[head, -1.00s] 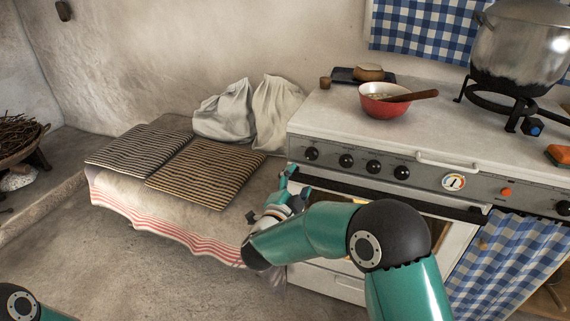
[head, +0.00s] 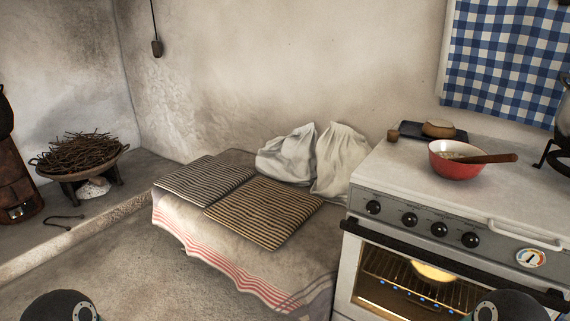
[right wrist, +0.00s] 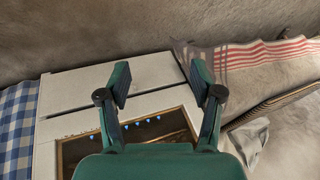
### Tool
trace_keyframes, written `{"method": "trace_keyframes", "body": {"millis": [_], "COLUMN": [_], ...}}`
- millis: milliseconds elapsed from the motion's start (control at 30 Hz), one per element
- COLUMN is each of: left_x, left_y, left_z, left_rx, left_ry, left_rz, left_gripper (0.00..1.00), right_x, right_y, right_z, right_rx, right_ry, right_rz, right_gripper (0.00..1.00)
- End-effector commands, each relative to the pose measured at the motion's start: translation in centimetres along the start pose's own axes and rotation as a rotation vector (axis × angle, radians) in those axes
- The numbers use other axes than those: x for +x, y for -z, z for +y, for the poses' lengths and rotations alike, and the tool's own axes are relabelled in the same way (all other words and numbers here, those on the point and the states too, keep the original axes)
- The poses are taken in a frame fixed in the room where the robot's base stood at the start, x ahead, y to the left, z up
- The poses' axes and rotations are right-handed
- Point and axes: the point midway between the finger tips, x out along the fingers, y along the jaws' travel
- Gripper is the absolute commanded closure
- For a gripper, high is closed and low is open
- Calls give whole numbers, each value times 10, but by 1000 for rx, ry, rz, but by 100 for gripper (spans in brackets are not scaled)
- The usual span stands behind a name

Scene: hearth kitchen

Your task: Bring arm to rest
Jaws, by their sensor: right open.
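My right gripper (right wrist: 160,82) shows in the right wrist view with its two teal fingers apart and nothing between them. Beyond it are the front of the white stove (right wrist: 70,90) and its lit oven window. In the head view neither gripper shows. Only the dark rounded tops of my two arms show at the bottom edge, one at the left and one at the right. The right one overlaps the lower part of the stove front (head: 345,275).
The oven's dark handle bar (head: 400,247) juts from the stove. A red bowl (head: 452,170) with a wooden spoon stands on top. Left of the stove is a low bench with striped cushions (head: 265,210) and white sacks (head: 340,155). The floor (head: 130,265) in front is clear.

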Motion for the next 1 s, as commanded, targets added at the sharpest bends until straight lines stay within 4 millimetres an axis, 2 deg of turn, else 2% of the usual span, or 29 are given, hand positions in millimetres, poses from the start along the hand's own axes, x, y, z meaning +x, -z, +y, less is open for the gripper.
{"method": "trace_keyframes", "body": {"millis": [33, 100, 200, 267, 333, 567, 833, 1000], "left_x": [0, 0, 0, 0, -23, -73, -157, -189], "left_y": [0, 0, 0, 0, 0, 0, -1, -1], "left_z": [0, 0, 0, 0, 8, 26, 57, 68], "left_rx": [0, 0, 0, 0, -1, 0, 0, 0], "left_ry": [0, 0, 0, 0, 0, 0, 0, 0], "left_rz": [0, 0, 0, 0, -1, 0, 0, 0], "left_gripper": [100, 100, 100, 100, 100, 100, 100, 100], "right_x": [-5, -12, -26, -34, -56, -104, -184, -214], "right_y": [-25, -54, -94, -112, -105, -89, -62, -52], "right_z": [0, 0, 2, 4, -3, -20, -48, -59], "right_rx": [-45, -107, -203, -263, -272, -268, -266, -266], "right_ry": [11, 29, 54, 68, 67, 66, 65, 65], "right_rz": [-81, -184, -330, -413, -419, -416, -414, -414], "right_gripper": [35, 35, 35, 35, 35, 35, 35, 35]}}
